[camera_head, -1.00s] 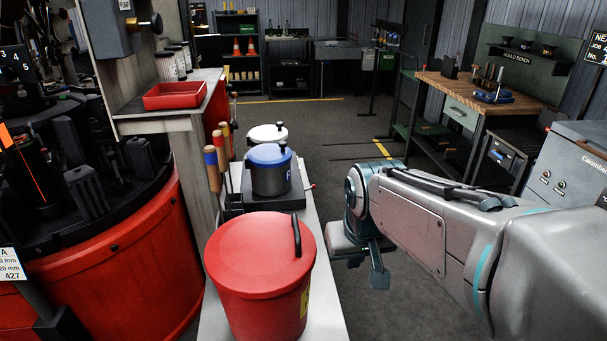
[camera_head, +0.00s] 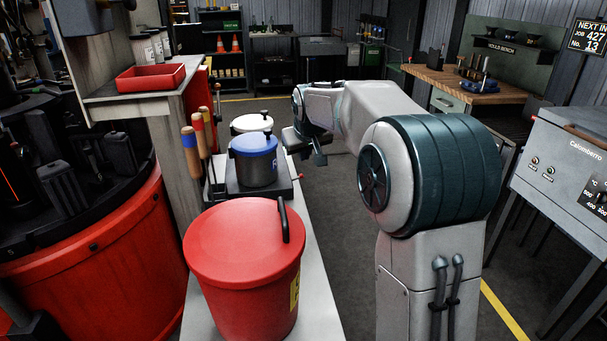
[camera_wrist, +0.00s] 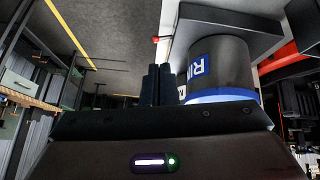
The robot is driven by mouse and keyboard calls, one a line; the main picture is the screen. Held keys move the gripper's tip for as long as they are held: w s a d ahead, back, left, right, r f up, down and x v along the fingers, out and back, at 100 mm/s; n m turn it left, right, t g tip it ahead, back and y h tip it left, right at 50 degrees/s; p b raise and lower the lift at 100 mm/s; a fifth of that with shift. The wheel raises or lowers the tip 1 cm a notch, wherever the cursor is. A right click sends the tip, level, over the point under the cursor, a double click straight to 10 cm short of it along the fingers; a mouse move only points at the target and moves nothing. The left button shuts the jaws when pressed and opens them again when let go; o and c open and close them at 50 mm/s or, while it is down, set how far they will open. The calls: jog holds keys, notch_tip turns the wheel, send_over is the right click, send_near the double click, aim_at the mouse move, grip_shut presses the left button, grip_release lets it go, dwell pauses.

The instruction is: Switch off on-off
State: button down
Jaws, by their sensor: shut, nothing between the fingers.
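No label reading on-off can be made out. A small red-tipped part (camera_head: 300,176) sticks out from the right side of the dark base plate (camera_head: 246,194) under the blue-lidded pot (camera_head: 254,164). A small red spot (camera_wrist: 155,40) shows in the wrist view beyond my fingers; I cannot tell whether it is that same part. My gripper (camera_head: 318,158) hangs right of the blue-lidded pot, over the aisle side of the bench. In the wrist view my fingers (camera_wrist: 158,84) are together and empty, beside the pot (camera_wrist: 222,65), which appears upside down.
A red lidded bucket (camera_head: 243,270) stands at the front of the narrow bench (camera_head: 322,300). A white-lidded pot (camera_head: 250,124) is behind the blue one, and wooden handles (camera_head: 190,150) stand to its left. A grey Calomberro cabinet (camera_head: 560,165) with knobs is at right. Floor behind is clear.

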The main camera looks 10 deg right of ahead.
aim_at(301, 177)
jog(key=shift+w+a, duration=0.15)
jog(key=x, duration=0.9)
jog(key=p+x, duration=0.1)
jog(key=x, duration=0.4)
jog(key=shift+w+d+r, duration=0.25)
jog(key=shift+d, duration=0.15)
jog(key=shift+d, duration=0.2)
jog(key=shift+a, duration=0.1)
